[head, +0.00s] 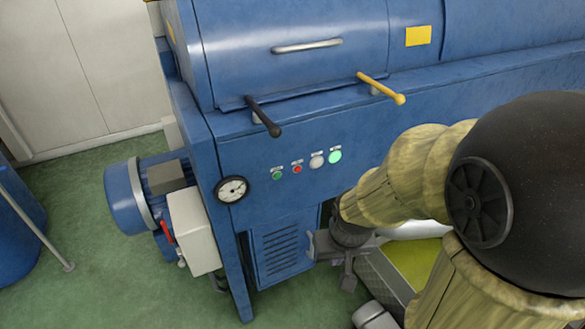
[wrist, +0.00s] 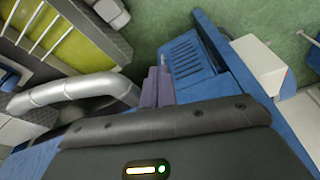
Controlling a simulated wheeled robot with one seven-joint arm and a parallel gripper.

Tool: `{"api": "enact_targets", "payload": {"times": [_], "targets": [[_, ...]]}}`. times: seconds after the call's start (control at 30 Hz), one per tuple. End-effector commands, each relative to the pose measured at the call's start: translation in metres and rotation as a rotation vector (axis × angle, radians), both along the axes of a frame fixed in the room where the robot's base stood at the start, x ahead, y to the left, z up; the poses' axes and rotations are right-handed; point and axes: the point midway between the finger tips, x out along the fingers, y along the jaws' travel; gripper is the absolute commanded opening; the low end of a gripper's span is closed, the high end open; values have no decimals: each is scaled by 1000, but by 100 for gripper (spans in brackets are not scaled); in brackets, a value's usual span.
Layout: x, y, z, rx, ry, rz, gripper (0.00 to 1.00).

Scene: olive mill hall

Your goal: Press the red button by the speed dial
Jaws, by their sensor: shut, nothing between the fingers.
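A small red button (head: 297,169) sits on the front panel of the blue machine in the head view, in a row with a green button (head: 277,175) on its left. To its right are a pale grey round knob (head: 317,160), which looks like the speed dial, and a lit pale green lamp (head: 335,157). Their labels are too small to read. My gripper (head: 348,284) is below and right of the row, pointing down, apart from the button. Its shut, empty fingers also show in the wrist view (wrist: 157,85). The button is not visible there.
A round gauge (head: 232,189) is left of the buttons. A black lever (head: 263,117) and a yellow lever (head: 381,88) stick out above the panel. A vented door (head: 281,249) lies below. A silver pipe (wrist: 75,92) and yellow-green tray (wrist: 62,52) are near my gripper.

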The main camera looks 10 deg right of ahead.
Motion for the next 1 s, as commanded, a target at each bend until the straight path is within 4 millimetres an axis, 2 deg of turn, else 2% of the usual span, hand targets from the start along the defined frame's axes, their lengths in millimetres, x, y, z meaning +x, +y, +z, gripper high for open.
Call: {"api": "enact_targets", "payload": {"times": [0.23, 0.37, 0.57, 0.7, 1.0], "targets": [[4, 1, 0, 3, -6, -1, 0], [23, 8, -3, 17, -32, -8, 0], [80, 16, -20, 22, -129, -63, 0], [121, 16, -39, -23, -218, -106, 0], [187, 1, -76, -245, -431, -142, 0]]}}
